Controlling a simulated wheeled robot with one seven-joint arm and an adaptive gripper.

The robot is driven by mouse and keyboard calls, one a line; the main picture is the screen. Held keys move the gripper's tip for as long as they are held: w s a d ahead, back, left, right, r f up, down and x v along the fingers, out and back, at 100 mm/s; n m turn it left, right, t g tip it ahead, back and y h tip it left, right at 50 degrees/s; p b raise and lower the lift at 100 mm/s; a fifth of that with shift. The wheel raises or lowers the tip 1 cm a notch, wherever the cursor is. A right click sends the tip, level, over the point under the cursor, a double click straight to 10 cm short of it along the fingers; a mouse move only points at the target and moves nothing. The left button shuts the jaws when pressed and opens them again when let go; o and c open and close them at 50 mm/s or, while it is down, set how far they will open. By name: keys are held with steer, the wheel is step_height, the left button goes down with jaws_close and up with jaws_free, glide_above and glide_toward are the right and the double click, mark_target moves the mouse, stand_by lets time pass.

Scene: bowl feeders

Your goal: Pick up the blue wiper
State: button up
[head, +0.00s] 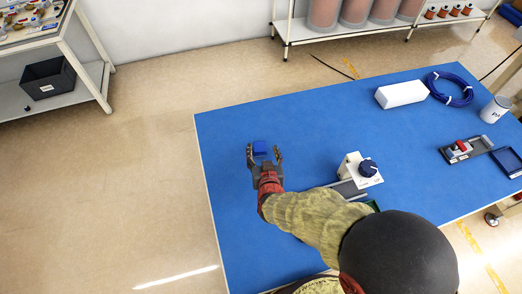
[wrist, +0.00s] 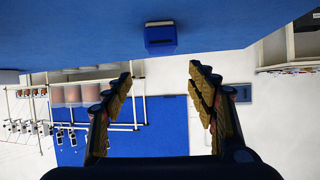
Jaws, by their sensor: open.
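The blue wiper is a small dark blue block (head: 260,148) on the blue table's left part. It also shows at the top middle of the wrist view (wrist: 160,40), against the blue tabletop. My gripper (head: 264,153) is open, and in the head view its two fingers appear on either side of the block. In the wrist view my gripper (wrist: 160,76) has nothing between its fingers, and the block shows beyond the fingertips, roughly centred between them. The two do not appear to touch.
The blue table (head: 310,115) is clear around the block. A white device with a dark knob (head: 368,167) stands to the right, beside my arm. Farther right are a white box (head: 402,94), a blue cable coil (head: 451,101) and a white cup (head: 495,109).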

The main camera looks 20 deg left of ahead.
mark_target(260, 147)
steer(key=shift+s+a+f+t, duration=0.15)
steer(key=shift+s+f, duration=0.2)
steer(key=shift+f, duration=0.25)
steer(key=shift+s+a+f+t, duration=0.15)
steer(key=shift+s+f, duration=0.2)
steer(key=shift+f, duration=0.25)
steer(key=shift+w+a+f, duration=0.15)
steer(key=shift+w+f, duration=0.1)
steer(key=b+x, duration=0.1)
steer(key=x, duration=0.1)
steer(key=b+x, duration=0.1)
steer(key=x, duration=0.1)
steer(key=b+x, duration=0.1)
steer(key=x, duration=0.1)
steer(key=shift+w+d+f, duration=0.15)
steer(key=shift+d, duration=0.1)
steer(key=shift+w+a, duration=0.2)
steer(key=shift+w, duration=0.1)
steer(key=shift+c, duration=0.6)
steer(key=c, duration=1.1)
steer(key=shift+c, duration=0.3)
